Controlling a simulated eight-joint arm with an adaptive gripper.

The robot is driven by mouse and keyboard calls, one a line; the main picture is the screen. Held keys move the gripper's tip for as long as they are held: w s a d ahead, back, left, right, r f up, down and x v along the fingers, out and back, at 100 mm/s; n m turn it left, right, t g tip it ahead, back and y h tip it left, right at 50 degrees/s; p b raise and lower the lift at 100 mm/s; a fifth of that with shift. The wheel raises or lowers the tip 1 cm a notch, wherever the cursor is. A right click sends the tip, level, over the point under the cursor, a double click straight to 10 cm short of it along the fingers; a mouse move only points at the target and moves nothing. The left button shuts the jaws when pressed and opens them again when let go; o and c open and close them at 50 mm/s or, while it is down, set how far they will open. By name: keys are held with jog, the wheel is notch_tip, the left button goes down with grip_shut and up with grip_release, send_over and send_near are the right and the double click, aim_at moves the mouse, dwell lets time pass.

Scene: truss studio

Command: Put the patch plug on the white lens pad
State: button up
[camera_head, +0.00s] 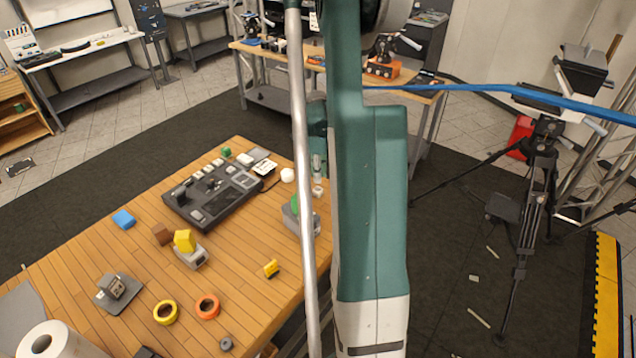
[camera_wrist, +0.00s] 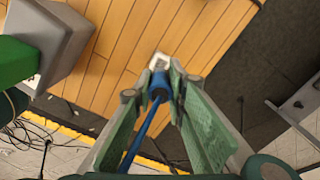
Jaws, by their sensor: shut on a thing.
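My gripper (camera_wrist: 160,82) is shut on the patch plug, which has a blue body (camera_wrist: 158,86), a pale squarish end (camera_wrist: 159,62) and a blue lead running back between the fingers. The pale end points toward the table, near its edge; I cannot tell whether it touches the wood. In the head view my gripper (camera_head: 318,172) hangs over the table's right part, with a small pale piece below it. A small white rounded thing (camera_head: 287,175) to its left looks like the white lens pad. I cannot be sure of this. It does not show clearly in the wrist view.
A grey box with a green piece (camera_head: 301,217) stands close by, near the table's edge. A dark control panel (camera_head: 212,194) and a white card (camera_head: 264,167) lie to the left. Tape rings (camera_head: 207,306), a yellow block (camera_head: 184,240) and other small items lie farther forward.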

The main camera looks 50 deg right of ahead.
jog(key=shift+f, duration=2.05)
jog(key=shift+f, duration=0.2)
jog(key=o, duration=0.9)
jog(key=shift+r, duration=0.25)
jog(key=shift+r, duration=5.95)
jog(key=shift+a, duration=0.1)
